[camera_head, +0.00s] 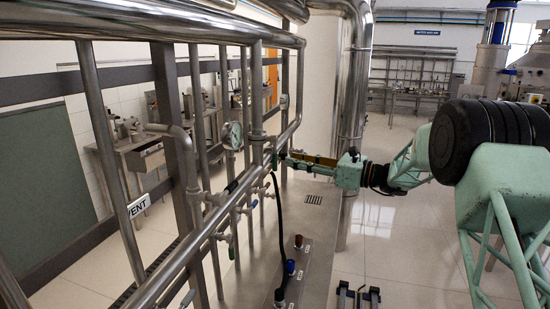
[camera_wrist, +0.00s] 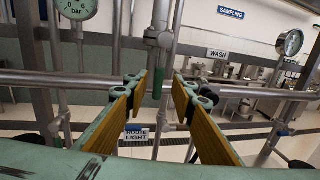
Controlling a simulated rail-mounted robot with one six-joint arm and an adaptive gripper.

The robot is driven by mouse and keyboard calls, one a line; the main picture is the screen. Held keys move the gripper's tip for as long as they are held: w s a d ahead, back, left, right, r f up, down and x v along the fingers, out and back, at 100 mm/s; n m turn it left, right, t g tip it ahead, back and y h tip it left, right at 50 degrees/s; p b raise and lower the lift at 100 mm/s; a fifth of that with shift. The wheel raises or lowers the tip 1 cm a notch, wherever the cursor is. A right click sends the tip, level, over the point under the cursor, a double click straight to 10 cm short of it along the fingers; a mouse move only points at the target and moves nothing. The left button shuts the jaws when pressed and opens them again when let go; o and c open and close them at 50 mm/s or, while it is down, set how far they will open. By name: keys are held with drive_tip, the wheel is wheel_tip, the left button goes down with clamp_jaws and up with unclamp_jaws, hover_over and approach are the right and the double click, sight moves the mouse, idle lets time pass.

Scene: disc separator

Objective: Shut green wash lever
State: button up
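The wrist view shows a green lever (camera_wrist: 158,82) hanging down from a grey valve (camera_wrist: 158,38) on a vertical pipe. A WASH sign (camera_wrist: 218,55) is to its right. My gripper (camera_wrist: 160,88) is open, with one yellow-padded finger on either side of the lever in the picture. No contact with the lever shows. In the head view my gripper (camera_head: 279,158) reaches left to the pipework, and a small green lever (camera_head: 274,161) shows at its fingertips. A second green handle (camera_wrist: 56,136) is at the lower left in the wrist view.
A horizontal steel pipe (camera_wrist: 255,92) crosses behind the fingers. Gauges (camera_wrist: 289,43) and a SAMPLING sign (camera_wrist: 230,12) are near. In the head view a black hose (camera_head: 279,225) hangs below the gripper, and levers line the pipe rack. The floor to the right is open.

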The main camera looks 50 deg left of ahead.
sight(275, 157)
drive_tip(key=shift+x, duration=4.25)
drive_tip(key=shift+c, duration=0.2)
clamp_jaws()
